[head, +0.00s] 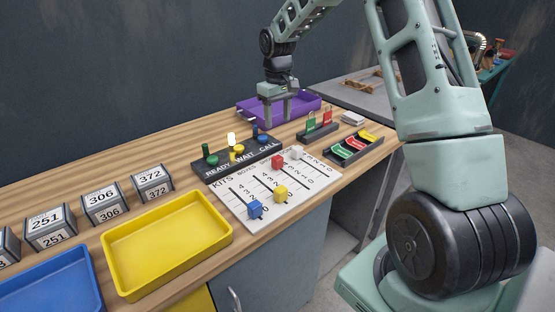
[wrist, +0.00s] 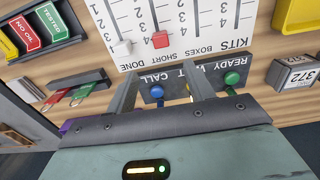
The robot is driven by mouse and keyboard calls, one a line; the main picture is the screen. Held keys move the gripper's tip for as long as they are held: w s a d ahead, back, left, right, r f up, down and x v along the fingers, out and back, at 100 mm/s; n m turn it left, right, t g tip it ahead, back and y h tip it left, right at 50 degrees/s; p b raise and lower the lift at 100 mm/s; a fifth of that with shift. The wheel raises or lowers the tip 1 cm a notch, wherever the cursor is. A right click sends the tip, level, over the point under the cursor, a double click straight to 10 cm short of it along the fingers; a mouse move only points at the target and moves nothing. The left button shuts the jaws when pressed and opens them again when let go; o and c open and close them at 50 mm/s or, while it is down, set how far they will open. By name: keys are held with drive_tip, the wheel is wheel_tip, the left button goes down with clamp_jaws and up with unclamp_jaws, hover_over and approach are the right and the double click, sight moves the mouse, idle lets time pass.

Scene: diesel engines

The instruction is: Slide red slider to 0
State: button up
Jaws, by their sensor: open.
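The red slider (head: 277,162) is a small red block on the white board (head: 318,178), at the label end of the SHORT track, away from the 0 end. In the wrist view the red slider (wrist: 160,40) sits beside the SHORT label. My gripper (head: 276,118) is open and empty, above the far end of the dark button panel, in front of the purple tray. In the wrist view my gripper's (wrist: 160,70) two fingers point toward the board, apart from the red slider.
White (head: 296,152), yellow (head: 280,192) and blue (head: 255,209) sliders share the board. The dark panel (head: 222,168) with upright knobs stands behind it. A purple tray (head: 310,104), a card rack (head: 352,146) and a yellow tray (head: 166,243) are nearby.

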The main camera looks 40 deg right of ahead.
sight(277, 157)
wheel_tip(277, 157, down, 16)
drive_tip(key=shift+r+p, duration=0.2)
drive_tip(key=shift+p, duration=1.05)
